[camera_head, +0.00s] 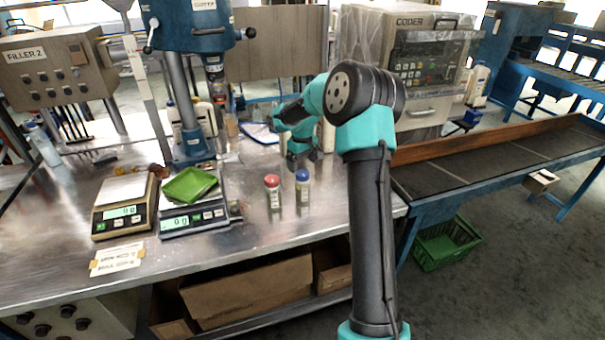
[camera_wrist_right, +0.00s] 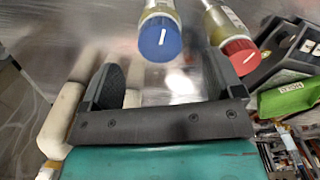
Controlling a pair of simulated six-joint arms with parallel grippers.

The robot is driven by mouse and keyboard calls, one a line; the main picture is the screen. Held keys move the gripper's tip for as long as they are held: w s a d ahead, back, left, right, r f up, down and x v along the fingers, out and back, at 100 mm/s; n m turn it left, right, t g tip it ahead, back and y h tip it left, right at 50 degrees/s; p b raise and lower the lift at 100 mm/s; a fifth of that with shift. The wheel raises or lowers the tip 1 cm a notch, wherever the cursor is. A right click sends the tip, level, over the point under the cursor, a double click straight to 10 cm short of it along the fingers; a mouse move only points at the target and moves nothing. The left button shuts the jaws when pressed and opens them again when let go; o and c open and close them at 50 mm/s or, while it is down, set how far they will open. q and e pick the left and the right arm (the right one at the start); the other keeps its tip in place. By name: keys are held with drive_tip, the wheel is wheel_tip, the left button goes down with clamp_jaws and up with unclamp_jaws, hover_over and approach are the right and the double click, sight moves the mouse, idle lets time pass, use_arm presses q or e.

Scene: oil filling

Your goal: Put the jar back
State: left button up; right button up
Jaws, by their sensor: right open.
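Two small jars stand upright side by side on the steel table, one with a red cap (camera_head: 272,192) and one with a blue cap (camera_head: 303,191). My right gripper (camera_head: 303,155) is just behind them, above the table, open and empty. In the right wrist view its two dark fingers (camera_wrist_right: 160,82) are spread, with the blue-capped jar (camera_wrist_right: 160,38) beyond the gap and the red-capped jar (camera_wrist_right: 238,55) to the right. Neither jar appears gripped. My left gripper is not in view.
Two scales stand left of the jars; a green tray (camera_head: 189,185) lies on the nearer-right scale (camera_head: 193,223). The other scale (camera_head: 124,207) is empty. White bottles (camera_wrist_right: 60,120) show beside the gripper. A conveyor (camera_head: 480,165) is at right. Table in front of the jars is clear.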

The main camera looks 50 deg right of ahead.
drive_tip(key=shift+r, duration=2)
